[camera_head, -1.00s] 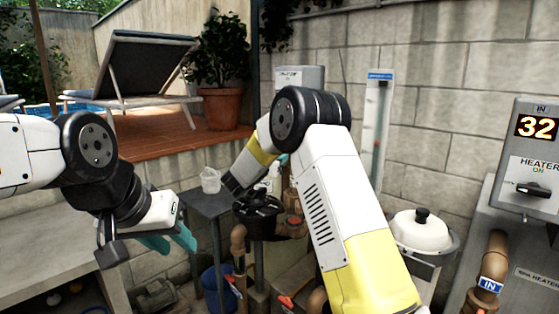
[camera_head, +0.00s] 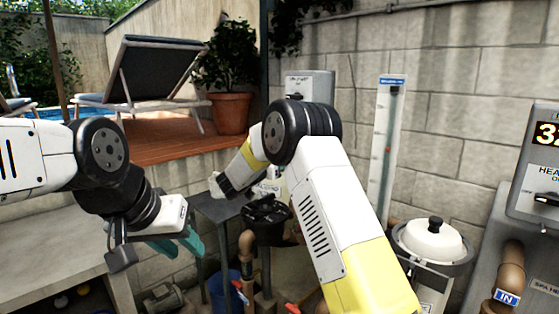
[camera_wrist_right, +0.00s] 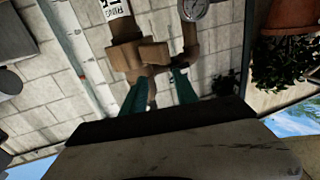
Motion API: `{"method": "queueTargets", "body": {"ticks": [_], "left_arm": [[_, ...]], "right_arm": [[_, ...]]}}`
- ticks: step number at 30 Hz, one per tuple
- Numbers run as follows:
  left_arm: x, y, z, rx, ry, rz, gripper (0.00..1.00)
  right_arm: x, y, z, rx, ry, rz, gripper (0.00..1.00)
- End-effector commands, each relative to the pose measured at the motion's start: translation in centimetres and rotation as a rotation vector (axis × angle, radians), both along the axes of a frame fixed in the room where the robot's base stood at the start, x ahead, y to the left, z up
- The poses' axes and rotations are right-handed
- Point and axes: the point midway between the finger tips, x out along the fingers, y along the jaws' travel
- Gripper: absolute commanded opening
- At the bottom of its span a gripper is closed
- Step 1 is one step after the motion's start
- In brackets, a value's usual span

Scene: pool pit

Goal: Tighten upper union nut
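A brown pipe fitting with a wide, blocky collar (camera_wrist_right: 137,55) shows ahead of my right gripper in the right wrist view; I cannot tell for sure that it is the upper union nut. My right gripper (camera_wrist_right: 158,84) has its teal fingers apart, with brown pipe visible between or just beyond them. Contact cannot be made out. In the head view my right arm hides its fingers and most of the pipework. My left gripper (camera_head: 177,245) has its teal fingers apart and empty, left of the pump with the black lid (camera_head: 266,212).
A dark side table (camera_head: 218,207) stands left of the pump, with a blue bucket (camera_head: 227,287) below. A white-lidded canister (camera_head: 432,237) and the heater panel (camera_head: 540,165) are at right. A pressure gauge (camera_wrist_right: 193,8) sits close to the fitting.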

Motion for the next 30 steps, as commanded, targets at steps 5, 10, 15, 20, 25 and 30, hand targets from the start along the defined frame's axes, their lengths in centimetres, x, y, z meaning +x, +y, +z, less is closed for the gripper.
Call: {"method": "queueTargets", "body": {"ticks": [5,10,15,20,25,30], "left_arm": [[0.0,0.0,0.0,0.0,0.0,0.0,0.35],[0.0,0.0,0.0,0.0,0.0,0.0,0.35],[0.0,0.0,0.0,0.0,0.0,0.0,0.35],[0.0,0.0,0.0,0.0,0.0,0.0,0.35],[0.0,0.0,0.0,0.0,0.0,0.0,0.35],[0.0,0.0,0.0,0.0,0.0,0.0,0.35]], "right_arm": [[-2.6,2.0,0.1,0.0,0.0,0.004,0.35],[-4.3,3.3,0.2,0.0,-0.002,0.003,0.35],[-4.9,3.7,0.1,0.001,-0.002,0.002,0.35],[-4.9,3.7,0.1,0.001,-0.002,0.001,0.35],[-4.6,3.5,0.9,0.017,-0.007,0.027,0.35],[-3.9,2.6,5.2,0.121,-0.023,0.203,0.35]]}}
